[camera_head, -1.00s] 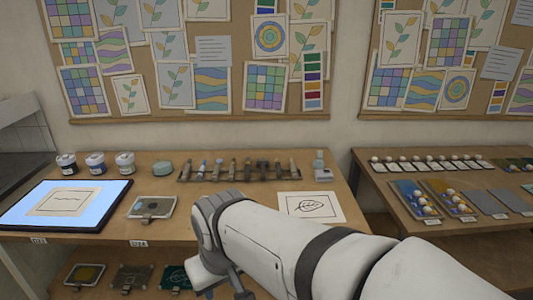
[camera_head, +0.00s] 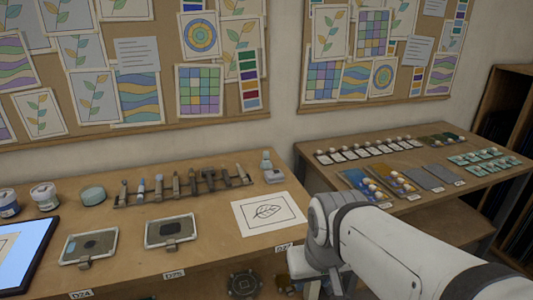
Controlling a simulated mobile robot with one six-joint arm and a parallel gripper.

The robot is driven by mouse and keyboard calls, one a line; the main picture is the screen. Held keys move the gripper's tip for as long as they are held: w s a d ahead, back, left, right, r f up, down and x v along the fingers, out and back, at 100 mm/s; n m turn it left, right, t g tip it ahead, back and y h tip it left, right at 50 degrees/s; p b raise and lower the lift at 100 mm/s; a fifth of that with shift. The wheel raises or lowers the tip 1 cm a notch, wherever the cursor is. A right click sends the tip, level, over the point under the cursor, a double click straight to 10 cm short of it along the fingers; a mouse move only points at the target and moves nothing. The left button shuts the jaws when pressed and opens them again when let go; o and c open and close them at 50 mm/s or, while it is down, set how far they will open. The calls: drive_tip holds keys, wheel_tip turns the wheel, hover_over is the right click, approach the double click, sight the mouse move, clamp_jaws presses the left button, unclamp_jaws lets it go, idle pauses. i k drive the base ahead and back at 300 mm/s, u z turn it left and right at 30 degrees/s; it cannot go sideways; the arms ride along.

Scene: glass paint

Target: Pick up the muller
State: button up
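I cannot tell for sure which thing is the muller. A rack (camera_head: 186,192) on the left table holds a row of several upright tools with grey, blue and brown handles. A small bottle-like piece with a pale teal top (camera_head: 266,160) stands at the right end of that row. A low round teal piece (camera_head: 93,195) sits to the left of the rack. My arm (camera_head: 400,250) comes in from the lower right and bends down at the front right corner of the left table. My gripper's fingers do not show.
Two framed slabs (camera_head: 172,231) (camera_head: 89,246) bear dark patches. A leaf drawing (camera_head: 268,213) lies at the right, jars (camera_head: 44,195) and a lit panel (camera_head: 22,255) at the left. The right table (camera_head: 455,205) holds palettes and trays. A gap separates the tables.

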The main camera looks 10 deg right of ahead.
sight(265, 164)
drive_tip(key=i, duration=1)
drive_tip(key=z, duration=0.05)
